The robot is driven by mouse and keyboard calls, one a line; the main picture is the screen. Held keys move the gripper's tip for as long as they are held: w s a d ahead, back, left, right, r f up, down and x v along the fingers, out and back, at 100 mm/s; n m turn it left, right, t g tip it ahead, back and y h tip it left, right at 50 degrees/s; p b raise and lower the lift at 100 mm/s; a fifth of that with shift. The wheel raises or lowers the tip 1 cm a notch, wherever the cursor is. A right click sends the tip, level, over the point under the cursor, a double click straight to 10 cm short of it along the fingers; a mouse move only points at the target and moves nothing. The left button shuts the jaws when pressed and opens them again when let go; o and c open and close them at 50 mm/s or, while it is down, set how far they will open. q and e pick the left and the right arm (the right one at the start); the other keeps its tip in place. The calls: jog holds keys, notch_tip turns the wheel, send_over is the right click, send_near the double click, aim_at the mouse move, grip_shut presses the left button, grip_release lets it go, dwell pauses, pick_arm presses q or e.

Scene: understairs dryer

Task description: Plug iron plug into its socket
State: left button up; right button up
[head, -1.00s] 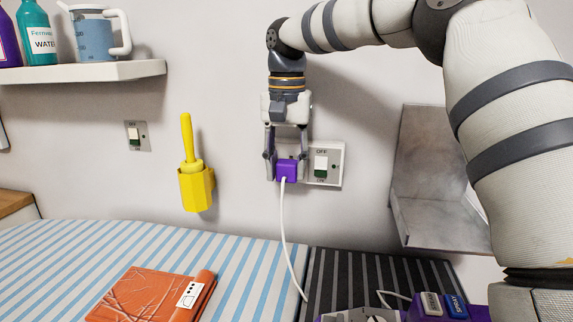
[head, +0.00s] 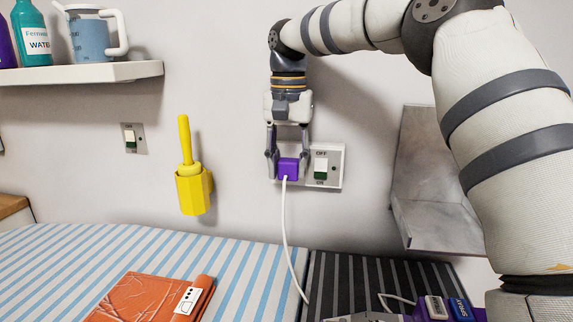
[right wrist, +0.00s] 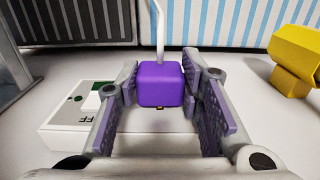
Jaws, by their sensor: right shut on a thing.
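The purple iron plug (head: 288,169) is held between the fingers of my right gripper (head: 288,160), in front of the left part of the white wall socket plate (head: 337,153). A white cord runs down from the plug. The right wrist view shows the plug (right wrist: 160,84) between both fingers (right wrist: 160,95) and the socket plate (right wrist: 75,138) at lower left. The socket holes are hidden behind the plug and fingers. I cannot tell whether the plug touches the plate. Part of the purple iron (head: 470,311) shows at the bottom right. My left gripper is out of view.
A yellow holder (head: 194,192) with a handled tool hangs left of the gripper. A metal bracket (head: 430,225) is at the right. A shelf (head: 80,74) with bottles and a jug is at upper left. An orange packet (head: 150,298) lies on the striped board (head: 60,270).

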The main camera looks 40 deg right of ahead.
jog(key=shift+w+d, duration=0.15)
jog(key=o, duration=1.3)
jog(key=shift+c, duration=0.2)
notch_tip(320, 180, up, 8)
jog(key=shift+f, duration=0.35)
